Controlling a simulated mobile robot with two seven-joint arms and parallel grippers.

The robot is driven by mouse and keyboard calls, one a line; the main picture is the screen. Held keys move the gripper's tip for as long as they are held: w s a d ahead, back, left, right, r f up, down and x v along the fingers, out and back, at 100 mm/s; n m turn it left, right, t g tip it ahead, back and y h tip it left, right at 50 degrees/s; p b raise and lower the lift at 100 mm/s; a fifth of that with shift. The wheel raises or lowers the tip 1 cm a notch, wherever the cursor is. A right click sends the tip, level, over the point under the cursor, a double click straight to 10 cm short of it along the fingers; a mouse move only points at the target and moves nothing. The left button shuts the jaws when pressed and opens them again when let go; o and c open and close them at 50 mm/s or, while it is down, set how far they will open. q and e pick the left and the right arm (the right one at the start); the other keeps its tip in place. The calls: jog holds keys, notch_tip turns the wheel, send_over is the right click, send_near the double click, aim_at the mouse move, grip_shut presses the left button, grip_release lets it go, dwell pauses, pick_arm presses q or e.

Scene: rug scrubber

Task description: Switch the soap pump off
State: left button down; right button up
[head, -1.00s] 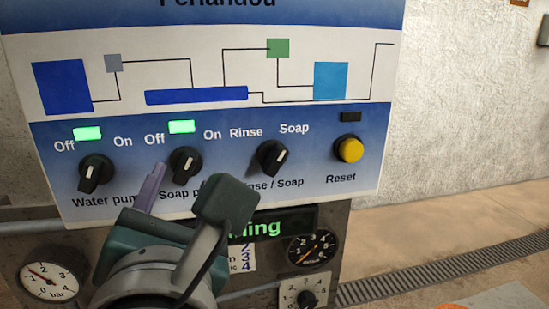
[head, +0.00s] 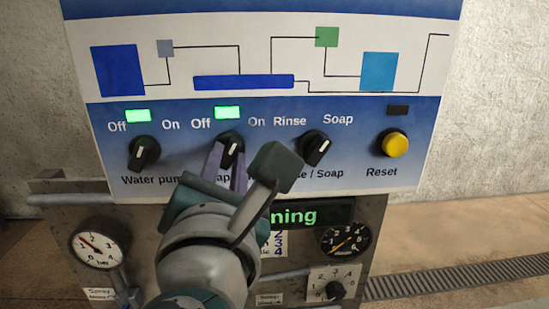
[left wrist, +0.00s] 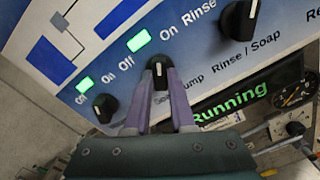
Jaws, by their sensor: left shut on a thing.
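The soap pump knob (head: 232,143) is a black rotary switch between its "Off" and "On" labels. The green soap pump lamp (head: 227,112) above it is lit. My left gripper (head: 228,158) comes from below, its two purple fingers shut on the knob, one on each side. In the left wrist view the knob (left wrist: 158,70) sits between the fingertips, its white mark roughly upright in the picture. The fingers hide part of the "Soap pump" label. My right gripper is not in view.
The water pump knob (head: 144,152) stands left, under a lit lamp (head: 138,116). The Rinse / Soap knob (head: 315,148) is close on the right, with a yellow Reset button (head: 394,143) beyond. A lit "Running" display (head: 310,216) and pressure gauges (head: 98,244) lie below.

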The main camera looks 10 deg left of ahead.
pick_arm(q)
jog(key=shift+n, duration=0.4)
jog(key=n+b, duration=0.1)
jog(key=n, duration=0.3)
jog(key=shift+n+b, duration=0.4)
jog(key=n+b, duration=0.1)
jog(key=n, duration=0.3)
jog(key=shift+n+b, duration=0.65)
jog(key=shift+n, duration=0.55)
jog(key=shift+r, duration=0.1)
jog(key=c, duration=0.8)
grip_release()
jog(key=shift+o, duration=0.2)
jog(key=shift+s, duration=0.1)
